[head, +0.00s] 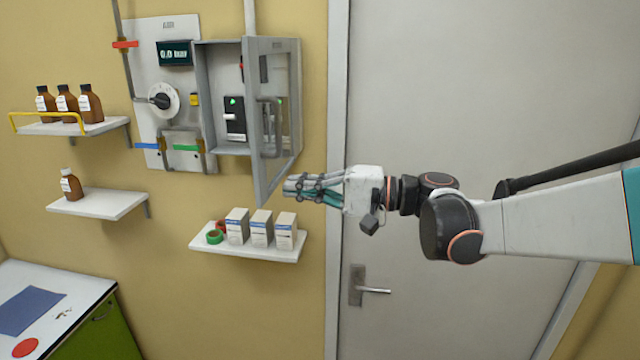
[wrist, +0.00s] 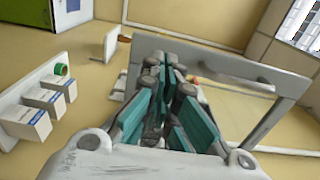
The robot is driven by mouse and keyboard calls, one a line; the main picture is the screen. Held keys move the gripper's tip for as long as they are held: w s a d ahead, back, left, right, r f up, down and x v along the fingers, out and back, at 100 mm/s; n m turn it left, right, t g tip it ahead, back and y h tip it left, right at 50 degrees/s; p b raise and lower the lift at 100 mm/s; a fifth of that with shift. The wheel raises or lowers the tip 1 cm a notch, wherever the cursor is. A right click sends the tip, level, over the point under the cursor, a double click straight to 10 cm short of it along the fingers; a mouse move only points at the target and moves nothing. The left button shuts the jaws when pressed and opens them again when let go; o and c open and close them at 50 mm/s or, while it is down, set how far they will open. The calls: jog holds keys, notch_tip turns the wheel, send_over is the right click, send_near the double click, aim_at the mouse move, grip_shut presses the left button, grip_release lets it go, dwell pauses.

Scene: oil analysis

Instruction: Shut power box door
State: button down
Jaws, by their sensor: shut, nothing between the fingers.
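The grey power box (head: 206,95) hangs on the wall, with a black switch with a green light (head: 235,118) inside. Its door (head: 266,178), a grey frame with a clear window, is hinged on the right and stands wide open, jutting out from the wall. My gripper (head: 287,186) is shut and empty, just right of the door's lower part in the head view. In the wrist view the door frame (wrist: 228,68) lies beyond my gripper fingers (wrist: 165,62). I cannot tell whether they touch it.
A shelf (head: 252,249) with white boxes (head: 261,228) and tape rolls is below the power box. A panel with a dial (head: 160,100) and pipes is to its left. Shelves with brown bottles (head: 66,103) are further left. A grey room door (head: 450,100) is on the right.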

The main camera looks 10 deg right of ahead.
aim_at(265, 184)
jog(key=shift+p+x, duration=0.3)
jog(key=shift+x, duration=1.5)
